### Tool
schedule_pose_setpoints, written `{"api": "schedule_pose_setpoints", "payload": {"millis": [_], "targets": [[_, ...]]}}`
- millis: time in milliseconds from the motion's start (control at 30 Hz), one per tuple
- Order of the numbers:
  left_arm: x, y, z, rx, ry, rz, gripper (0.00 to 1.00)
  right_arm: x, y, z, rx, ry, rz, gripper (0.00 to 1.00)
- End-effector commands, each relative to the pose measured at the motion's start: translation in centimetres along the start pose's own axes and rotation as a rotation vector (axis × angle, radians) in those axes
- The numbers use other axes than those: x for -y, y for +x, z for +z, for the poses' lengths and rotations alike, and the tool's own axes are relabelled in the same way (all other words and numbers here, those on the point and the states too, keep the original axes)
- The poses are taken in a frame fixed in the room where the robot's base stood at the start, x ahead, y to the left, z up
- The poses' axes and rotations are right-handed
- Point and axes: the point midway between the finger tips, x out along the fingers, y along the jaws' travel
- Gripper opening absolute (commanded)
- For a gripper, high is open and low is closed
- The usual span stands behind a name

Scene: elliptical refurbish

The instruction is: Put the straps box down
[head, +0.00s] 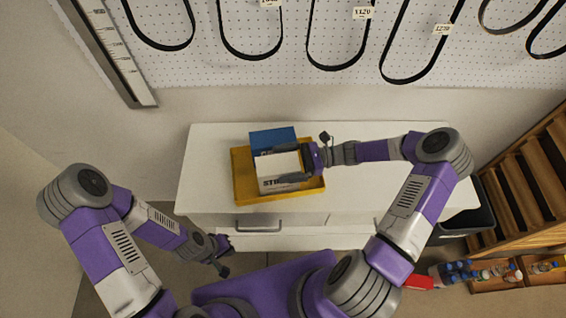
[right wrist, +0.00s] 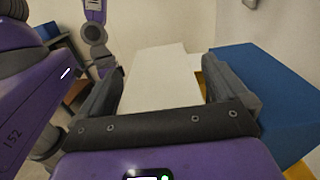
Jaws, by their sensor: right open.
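The straps box, white with dark "ST…" lettering (head: 278,166), sits in the yellow tray (head: 242,186) on the white cabinet. Beside it in the tray is a blue box (head: 268,139). My right gripper (head: 288,164) is open, with its fingers on either side of the white box. In the right wrist view the white box (right wrist: 160,82) lies between the spread fingers (right wrist: 164,75), with the blue box (right wrist: 268,95) just outside the right finger. My left gripper (head: 222,255) hangs low in front of the cabinet, away from the boxes; its jaws are unclear.
The white cabinet top (head: 370,185) is clear to the right of the tray. Black belts (head: 250,55) hang on the pegboard behind. A wooden rack (head: 525,190) and a dark bin (head: 470,222) stand at the right, with bottles (head: 470,272) below.

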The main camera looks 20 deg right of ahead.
Motion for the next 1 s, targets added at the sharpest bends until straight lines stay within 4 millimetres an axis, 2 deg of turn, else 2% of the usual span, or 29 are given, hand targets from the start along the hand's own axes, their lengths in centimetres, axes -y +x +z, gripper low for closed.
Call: {"api": "schedule_pose_setpoints", "payload": {"millis": [300,500,700,1000], "targets": [[0.1,0.4,0.0,0.000,0.000,0.000,0.00,0.1,-6.7,-0.2,-0.004,0.000,-0.005,1.00],[0.2,0.6,0.0,0.000,0.000,0.000,0.00,0.1,-10.0,-0.1,-0.003,0.000,-0.004,1.00],[0.2,0.6,0.0,0.000,0.000,0.000,0.00,0.0,-11.3,-0.1,-0.002,0.001,-0.002,1.00],[0.2,0.6,0.0,0.000,0.000,0.000,0.00,0.0,-11.3,-0.1,-0.002,0.002,-0.001,1.00]]}}
